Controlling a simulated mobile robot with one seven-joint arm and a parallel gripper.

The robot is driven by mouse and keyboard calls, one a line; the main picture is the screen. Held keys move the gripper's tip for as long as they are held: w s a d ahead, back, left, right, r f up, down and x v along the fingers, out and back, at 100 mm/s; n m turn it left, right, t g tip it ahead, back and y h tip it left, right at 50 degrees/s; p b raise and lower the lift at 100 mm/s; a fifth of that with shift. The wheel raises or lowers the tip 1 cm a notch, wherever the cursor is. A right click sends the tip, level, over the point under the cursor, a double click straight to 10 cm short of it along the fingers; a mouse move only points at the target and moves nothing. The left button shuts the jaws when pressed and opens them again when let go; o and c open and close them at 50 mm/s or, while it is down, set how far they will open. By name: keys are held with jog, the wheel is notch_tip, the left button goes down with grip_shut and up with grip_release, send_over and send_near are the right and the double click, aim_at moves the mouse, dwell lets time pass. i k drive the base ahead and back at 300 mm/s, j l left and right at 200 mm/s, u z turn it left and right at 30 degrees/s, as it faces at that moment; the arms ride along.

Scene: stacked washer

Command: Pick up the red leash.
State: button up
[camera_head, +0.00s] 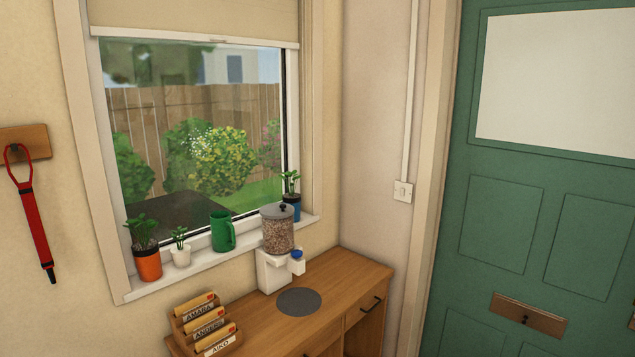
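A red leash (34,222) hangs on the wall at the far left in the head view. Its thin loop hangs over a dark hook on a small wooden plaque (36,140). Its wider red strap slants down to the right and ends in a black tip. My gripper does not show in this view.
A wooden desk (345,272) below the window holds a letter rack (207,325), a kibble dispenser (276,240) and a round grey mat (299,301). The windowsill (205,262) carries potted plants and a green mug (222,231). A green door (545,200) stands at right.

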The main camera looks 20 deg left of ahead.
aim_at(25, 189)
jog(key=u, duration=2.75)
